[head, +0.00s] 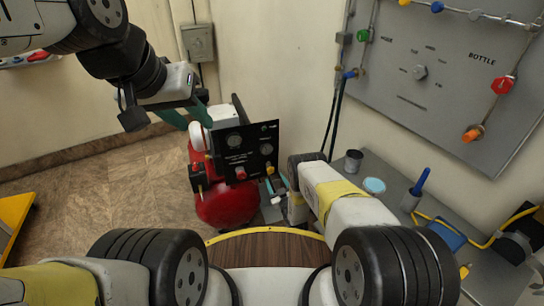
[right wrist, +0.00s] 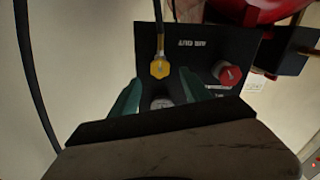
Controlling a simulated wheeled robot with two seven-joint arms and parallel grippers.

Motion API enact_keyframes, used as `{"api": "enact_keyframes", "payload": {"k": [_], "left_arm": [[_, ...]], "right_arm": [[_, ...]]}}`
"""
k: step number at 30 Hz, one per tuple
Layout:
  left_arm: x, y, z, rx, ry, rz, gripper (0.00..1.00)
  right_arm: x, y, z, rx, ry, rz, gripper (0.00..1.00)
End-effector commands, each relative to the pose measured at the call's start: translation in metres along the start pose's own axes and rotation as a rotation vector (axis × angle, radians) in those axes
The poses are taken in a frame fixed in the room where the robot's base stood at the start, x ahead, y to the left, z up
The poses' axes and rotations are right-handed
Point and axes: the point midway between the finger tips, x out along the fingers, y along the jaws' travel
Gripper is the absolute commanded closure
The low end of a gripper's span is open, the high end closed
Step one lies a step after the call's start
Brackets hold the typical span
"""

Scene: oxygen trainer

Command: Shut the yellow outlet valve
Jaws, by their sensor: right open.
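The yellow outlet valve (right wrist: 160,68) shows in the right wrist view as a yellow knob on the black panel (right wrist: 205,60). A dark line runs from it to the top of the picture. My right gripper (right wrist: 158,92) is open, with its teal fingers apart at the panel. The yellow knob appears just beyond and between the fingertips; I cannot tell whether they touch it. In the head view my right gripper (head: 277,186) is at the lower right of the panel, partly hidden by my arm. My left gripper (head: 192,120) is raised at the left, fingers apart and empty.
A red knob (right wrist: 227,74) sits beside the yellow one on the panel. The red tank (head: 225,205) is below the panel. A grey bench (head: 400,230) with a cup (head: 353,160) and blue items stands at right. A wall board (head: 440,75) carries coloured valves.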

Motion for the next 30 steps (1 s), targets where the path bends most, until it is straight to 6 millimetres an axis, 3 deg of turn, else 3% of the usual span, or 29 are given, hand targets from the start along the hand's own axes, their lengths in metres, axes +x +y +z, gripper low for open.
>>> {"api": "enact_keyframes", "payload": {"k": [6, 10, 22, 23, 30], "left_arm": [[0.0, 0.0, 0.0, 0.0, 0.0, 0.0, 0.64], [0.0, 0.0, 0.0, 0.0, 0.0, 0.0, 0.64], [0.0, 0.0, 0.0, 0.0, 0.0, 0.0, 0.64], [0.0, 0.0, 0.0, 0.0, 0.0, 0.0, 0.64], [0.0, 0.0, 0.0, 0.0, 0.0, 0.0, 0.64]], "right_arm": [[0.036, 0.0, -0.001, 0.001, 0.001, 0.0, 0.45], [0.05, 0.0, 0.0, 0.001, 0.0, 0.0, 0.45], [0.058, 0.0, 0.0, 0.001, -0.002, 0.0, 0.45], [0.058, 0.0, 0.0, 0.001, -0.002, 0.0, 0.47], [0.058, 0.0, 0.0, 0.001, -0.002, 0.0, 0.94]]}}
